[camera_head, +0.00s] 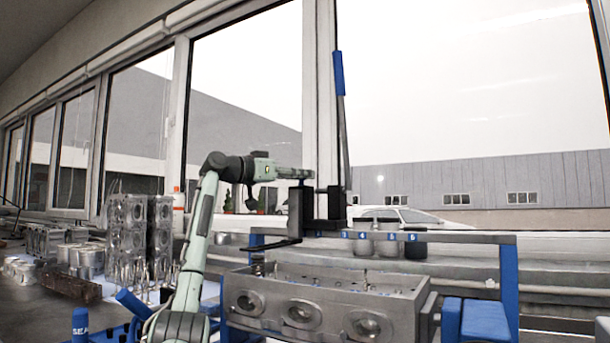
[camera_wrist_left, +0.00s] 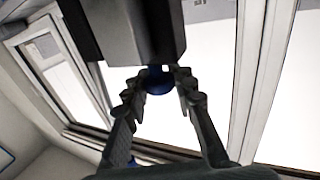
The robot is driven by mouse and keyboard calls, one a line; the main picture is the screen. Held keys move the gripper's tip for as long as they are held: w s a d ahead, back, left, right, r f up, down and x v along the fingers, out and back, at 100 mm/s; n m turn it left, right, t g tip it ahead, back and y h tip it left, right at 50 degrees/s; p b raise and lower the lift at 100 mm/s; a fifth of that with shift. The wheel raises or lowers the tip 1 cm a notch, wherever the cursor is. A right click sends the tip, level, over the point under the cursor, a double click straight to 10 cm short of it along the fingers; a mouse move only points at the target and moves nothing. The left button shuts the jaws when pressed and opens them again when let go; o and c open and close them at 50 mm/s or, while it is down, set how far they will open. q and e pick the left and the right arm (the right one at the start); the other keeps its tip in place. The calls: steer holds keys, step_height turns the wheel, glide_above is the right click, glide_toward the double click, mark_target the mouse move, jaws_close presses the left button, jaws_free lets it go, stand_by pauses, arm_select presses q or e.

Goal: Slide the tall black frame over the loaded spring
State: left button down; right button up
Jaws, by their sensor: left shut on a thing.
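The tall black frame (camera_head: 308,212) is upright above the back edge of the grey cylinder head (camera_head: 330,285), with a long lever ending in a blue handle (camera_head: 339,75). My left gripper (camera_head: 303,173) is at the upper part of the frame and shut on it. In the left wrist view the dark block of the frame (camera_wrist_left: 125,30) is at the top, and my left fingers (camera_wrist_left: 157,82) close in front of it around a small blue round part. A low arm of the frame reaches left. The loaded spring cannot be made out; small stems show on the head's top. My right gripper is out of view.
A blue-legged stand with a grey crossbar (camera_head: 470,238) rises behind and right of the head. Numbered cups (camera_head: 388,243) stand behind it. Metal engine parts (camera_head: 125,230) crowd the bench at left. A blue block (camera_head: 475,318) sits at right. Windows fill the back.

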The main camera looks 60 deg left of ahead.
arm_select(q)
steer(key=shift+s+a, duration=0.15)
steer(key=c, duration=1.6)
jaws_free()
steer(key=o, duration=0.3)
steer(key=shift+s+a, duration=0.1)
steer(key=shift+a, duration=0.05)
steer(key=shift+o, duration=0.2)
steer(key=shift+s+d, duration=0.2)
steer(key=shift+s, duration=0.25)
steer(key=s+d, duration=0.1)
steer(key=s, duration=1)
steer(key=shift+d, duration=0.3)
